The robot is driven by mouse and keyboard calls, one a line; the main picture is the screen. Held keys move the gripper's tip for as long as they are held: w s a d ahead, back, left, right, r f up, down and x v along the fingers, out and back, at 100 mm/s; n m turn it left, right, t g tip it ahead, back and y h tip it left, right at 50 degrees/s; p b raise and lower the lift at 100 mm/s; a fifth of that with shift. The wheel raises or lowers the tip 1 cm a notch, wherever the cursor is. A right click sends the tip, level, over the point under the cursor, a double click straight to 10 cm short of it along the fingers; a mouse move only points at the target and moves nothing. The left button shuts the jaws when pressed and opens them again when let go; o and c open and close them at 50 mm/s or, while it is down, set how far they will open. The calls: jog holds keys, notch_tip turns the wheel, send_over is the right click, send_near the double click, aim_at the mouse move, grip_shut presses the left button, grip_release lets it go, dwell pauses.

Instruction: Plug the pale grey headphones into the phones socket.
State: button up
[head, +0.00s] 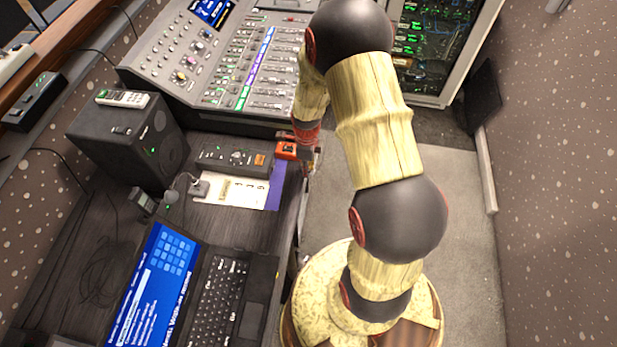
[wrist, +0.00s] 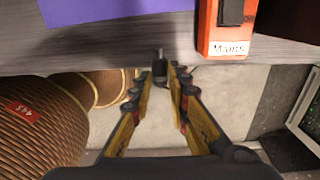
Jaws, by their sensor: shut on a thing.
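My gripper (wrist: 160,76) points at the dark desk's front edge, its fingers converging on a small dark plug-like piece (wrist: 159,60). The piece sticks out past the fingertips, close to the edge; I cannot tell whether it touches anything. In the head view my gripper (head: 310,160) is small and partly hidden, at the desk's right edge beside the orange box. I cannot make out pale grey headphones in either view. No socket marked phones is readable. A small dark control unit (head: 233,158) with buttons lies on the desk left of the orange box.
The orange box (wrist: 228,28), labelled Mains, sits right of my fingertips in the wrist view. A purple sheet (wrist: 120,10) lies left. A laptop (head: 215,300), speaker (head: 130,140) and mixing desk (head: 225,60) crowd the desk.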

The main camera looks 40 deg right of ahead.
jog(key=shift+w+r, duration=0.1)
jog(key=shift+w, duration=0.15)
jog(key=shift+w+a+b, duration=0.5)
jog(key=shift+w+a, duration=1.7)
jog(key=shift+a, duration=0.2)
jog(key=shift+w+a+p, duration=0.55)
jog(key=shift+w+a, duration=0.2)
jog(key=shift+w, duration=0.05)
jog(key=shift+c, duration=0.2)
dwell(3.2)
jog(key=o, duration=1)
jog(key=shift+c, duration=0.2)
jog(key=shift+r, duration=0.1)
